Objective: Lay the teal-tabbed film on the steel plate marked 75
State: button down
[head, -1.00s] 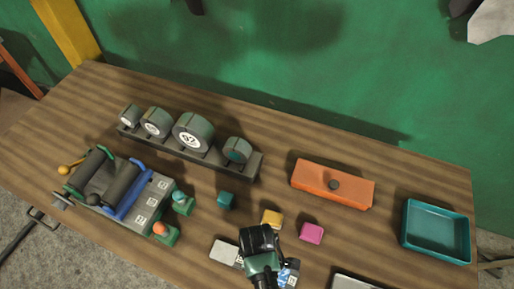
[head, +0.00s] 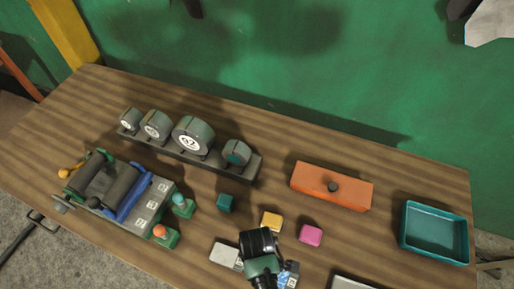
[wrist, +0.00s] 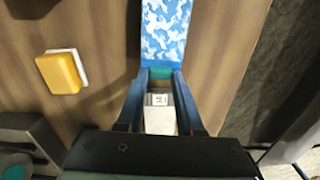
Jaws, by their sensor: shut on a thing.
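The film (wrist: 166,30) has a blue and white mottled pattern and a teal tab (wrist: 160,73). My gripper (wrist: 160,76) is shut on the teal tab, its two blue fingers on either side of it. In the head view the film (head: 290,275) shows just right of my gripper (head: 262,280), partly hidden by it. A pale steel plate (head: 224,255) lies left of my gripper. In the wrist view a pale plate (wrist: 160,122) with a small label shows between the fingers. The label is too small to read surely. I cannot tell whether film and plate touch.
Yellow (head: 272,222), pink (head: 311,236) and teal (head: 226,202) blocks lie behind my gripper. An orange knobbed block (head: 310,182) and a teal tray (head: 407,244) are right. A roller device (head: 128,180) and a rack of round rolls (head: 214,163) are left. Another plate (head: 352,284) is cut off below.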

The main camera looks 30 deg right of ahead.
jog(key=shift+c, duration=2.3)
grip_release()
jog(key=shift+o, duration=0.3)
jog(key=o, duration=0.4)
jog(key=shift+r+p, duration=3.55)
jog(key=shift+p, duration=0.2)
